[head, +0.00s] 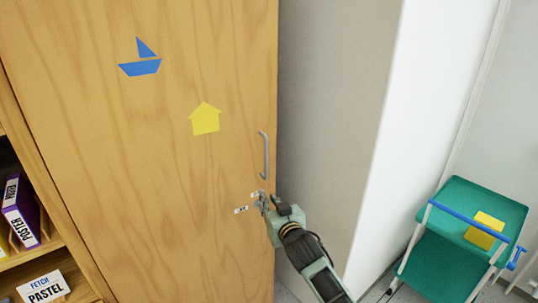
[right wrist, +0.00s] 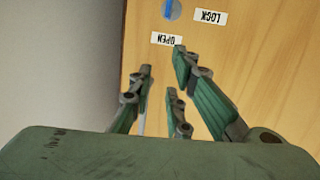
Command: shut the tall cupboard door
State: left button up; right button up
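The tall cupboard door (head: 120,185) is wood-coloured and fills the left and middle of the head view. A grey bar handle (head: 265,155) is upright near its right edge. Below the handle is a lock with small white labels (head: 241,210). In the right wrist view the labels read LOCK (right wrist: 210,17) and OPEN (right wrist: 166,39), upside down, beside a blue piece (right wrist: 172,9) on the lock. My right gripper (head: 263,203) is close to the lock, its fingers (right wrist: 163,82) apart and empty. I cannot tell whether they touch the door, or whether it is fully shut.
An open shelf with a purple box (head: 20,210) and a PASTEL sign (head: 43,288) stands to the left. A pale wall block (head: 335,110) is just right of the door. A green trolley (head: 450,225) with a blue handle and yellow pad stands at the far right.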

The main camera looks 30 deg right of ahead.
jog(key=t, duration=0.2)
send_near(266, 159)
jog(key=a+x, duration=0.1)
jog(key=x, duration=0.2)
jog(key=shift+m+h, duration=0.3)
jog(key=shift+h, duration=0.1)
jog(key=x, duration=0.2)
jog(key=p+x, duration=0.1)
jog(key=x, duration=0.5)
jog(key=shift+s+d+f+p, duration=0.1)
jog(key=shift+s+d+p, duration=0.05)
jog(key=shift+d+p, duration=0.2)
jog(key=shift+c, duration=0.5)
grip_shut()
